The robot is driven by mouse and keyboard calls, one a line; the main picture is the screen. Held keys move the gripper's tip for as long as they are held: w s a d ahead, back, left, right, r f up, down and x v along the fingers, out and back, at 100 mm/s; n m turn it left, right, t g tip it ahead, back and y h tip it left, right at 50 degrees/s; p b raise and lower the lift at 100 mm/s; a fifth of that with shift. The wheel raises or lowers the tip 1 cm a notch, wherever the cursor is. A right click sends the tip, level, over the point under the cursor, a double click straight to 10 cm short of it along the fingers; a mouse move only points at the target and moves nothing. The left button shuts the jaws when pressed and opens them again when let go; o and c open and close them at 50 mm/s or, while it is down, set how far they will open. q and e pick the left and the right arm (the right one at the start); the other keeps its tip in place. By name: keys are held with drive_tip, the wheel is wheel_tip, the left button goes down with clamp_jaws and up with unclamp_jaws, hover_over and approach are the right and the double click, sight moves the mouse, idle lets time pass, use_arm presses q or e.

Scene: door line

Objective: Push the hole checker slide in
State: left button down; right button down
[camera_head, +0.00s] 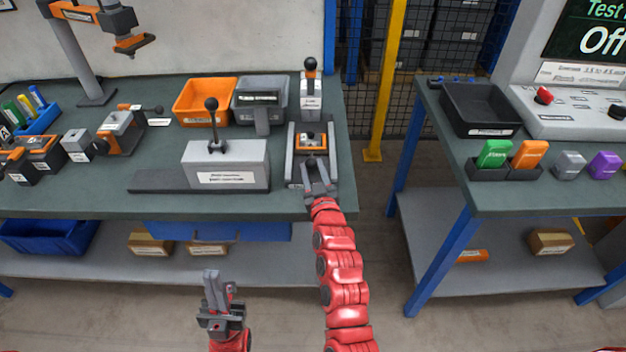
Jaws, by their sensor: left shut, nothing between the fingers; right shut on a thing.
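The hole checker (312,103) is a grey block with a black-knobbed lever, at the right end of the green bench. In front of it is its slide (292,160), a grey carriage bearing an orange and grey part (312,143). The slide stands out toward the bench's front edge. My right gripper (316,172) is at the near end of the slide and shut on it; its fingers hide the exact grip. My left gripper (214,283) is shut and empty, low in front of the bench and apart from everything on it.
A grey block with a black lever (225,166) stands left of the slide. An orange bin (205,100) and a grey bin (262,98) are behind it. A second bench (540,187) is across a gap at right, with a black tray (480,108).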

drive_tip(key=shift+c, duration=2.3)
unclamp_jaws()
drive_tip(key=shift+s, duration=0.15)
drive_tip(key=s+d+b, duration=0.1)
drive_tip(key=s+d, duration=0.2)
drive_tip(key=s, duration=1.4)
drive_tip(key=shift+d, duration=0.2)
drive_tip(key=shift+w, duration=0.1)
